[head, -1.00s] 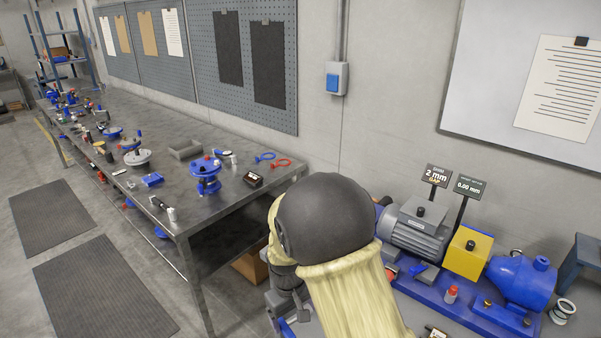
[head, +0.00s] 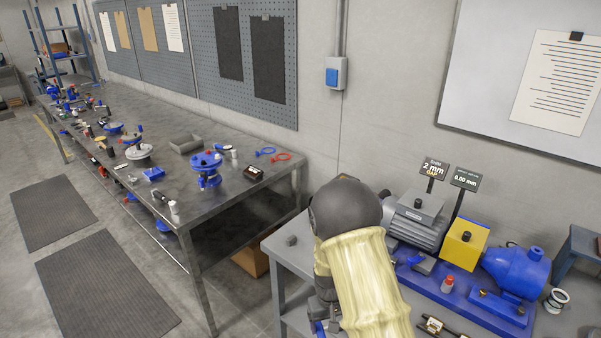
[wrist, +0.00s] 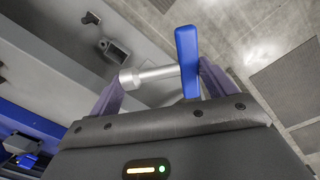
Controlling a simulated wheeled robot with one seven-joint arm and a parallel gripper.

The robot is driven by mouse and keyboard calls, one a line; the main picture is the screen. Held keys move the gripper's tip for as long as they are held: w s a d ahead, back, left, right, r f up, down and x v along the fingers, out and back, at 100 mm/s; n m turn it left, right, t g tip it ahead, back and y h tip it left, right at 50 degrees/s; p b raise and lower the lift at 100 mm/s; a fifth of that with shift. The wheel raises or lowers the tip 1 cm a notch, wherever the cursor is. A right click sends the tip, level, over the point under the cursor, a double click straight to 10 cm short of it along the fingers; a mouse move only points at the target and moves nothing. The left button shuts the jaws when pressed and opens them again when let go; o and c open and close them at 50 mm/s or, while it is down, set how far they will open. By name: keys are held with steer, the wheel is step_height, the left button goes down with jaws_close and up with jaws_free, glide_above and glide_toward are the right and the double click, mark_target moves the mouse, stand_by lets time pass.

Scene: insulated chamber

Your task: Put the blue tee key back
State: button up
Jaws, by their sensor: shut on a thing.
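In the wrist view the blue tee key has a blue crossbar (wrist: 187,62) and a silver shaft ending in a wider collar at the left. It lies across the space between the purple fingers of my gripper (wrist: 160,76), which is shut on it. The crossbar is beside the right finger and the collar beside the left one. In the head view my arm hides the fingers, and I cannot make out the key there.
A small dark grey block (head: 291,240) stands on the grey table (head: 283,262); a grey block with a square opening (wrist: 114,50) shows in the wrist view. A blue-based motor and pump set (head: 470,290) stands right of my arm. A long workbench (head: 240,195) is at left.

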steer(key=d+f+m, duration=0.2)
steer(key=d+f, duration=0.4)
steer(key=shift+s+d+f+m, duration=0.15)
steer(key=shift+s+d+m, duration=0.15)
steer(key=shift+d, duration=0.05)
steer(key=shift+d, duration=0.1)
